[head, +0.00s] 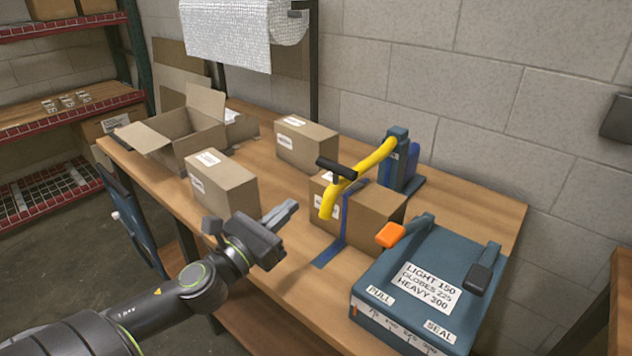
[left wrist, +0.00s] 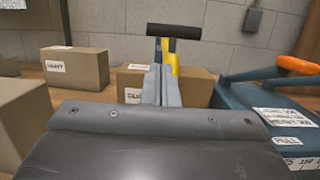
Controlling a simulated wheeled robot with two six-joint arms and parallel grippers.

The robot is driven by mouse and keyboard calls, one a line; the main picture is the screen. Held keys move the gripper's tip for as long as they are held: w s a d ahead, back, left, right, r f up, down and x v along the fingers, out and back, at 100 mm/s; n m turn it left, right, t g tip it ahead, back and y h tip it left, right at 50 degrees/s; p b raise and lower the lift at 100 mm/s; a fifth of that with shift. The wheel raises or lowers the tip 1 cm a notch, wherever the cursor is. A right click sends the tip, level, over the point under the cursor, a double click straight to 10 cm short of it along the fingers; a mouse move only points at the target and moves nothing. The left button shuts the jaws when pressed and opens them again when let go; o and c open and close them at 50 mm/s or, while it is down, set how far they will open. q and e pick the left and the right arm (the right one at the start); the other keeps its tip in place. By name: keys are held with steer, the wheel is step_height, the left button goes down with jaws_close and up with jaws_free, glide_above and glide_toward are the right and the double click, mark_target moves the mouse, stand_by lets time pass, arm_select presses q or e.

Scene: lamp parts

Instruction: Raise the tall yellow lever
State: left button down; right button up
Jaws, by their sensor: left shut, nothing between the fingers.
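The tall yellow lever (head: 371,160) slopes down to the left from a blue upright stand (head: 397,165), over a carton. A black crossbar (head: 336,170) sits on it, near a bend where the yellow end turns downward. In the left wrist view the crossbar (left wrist: 174,31) stands just above my fingertips, with yellow parts partly hidden behind them. My left gripper (head: 290,207) is shut and empty, to the left of the lever's lower end and apart from it in the head view. It also shows in the left wrist view (left wrist: 161,75). My right gripper is out of view.
A blue machine (head: 380,284) with an orange-tipped handle (head: 390,235) and a black-tipped one stands at right. A taped carton (head: 372,218) is under the lever. More cartons (head: 222,184) and an open box (head: 190,131) stand left. Bare wood (head: 300,285) lies in front.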

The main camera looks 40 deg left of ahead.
arm_select(q)
steer(key=p+x, duration=0.2)
steer(key=x, duration=0.7)
steer(key=shift+w, duration=0.1)
steer(key=shift+r, duration=0.15)
